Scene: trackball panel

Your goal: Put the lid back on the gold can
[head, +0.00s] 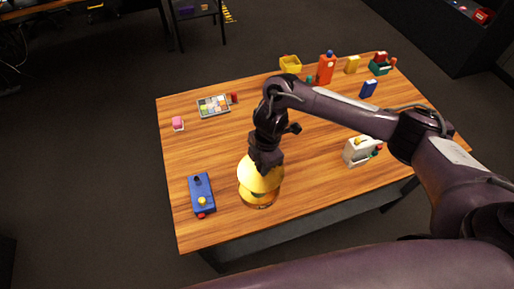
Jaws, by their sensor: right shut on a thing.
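The gold can (258,201) stands on the wooden table near its front edge, left of the middle. A yellow-gold lid (258,176) is above the can's mouth and hides it. My right gripper (264,164) is shut on the lid from above, pointing down. I cannot tell whether the lid touches the can's rim or is slightly above it. My left gripper is not in view.
A blue panel with knobs (202,195) lies left of the can. A white box with coloured knobs (360,151) stands to the right. A tray of coloured squares (214,106) and a pink block (178,123) are at the back left. Several coloured objects stand along the far edge.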

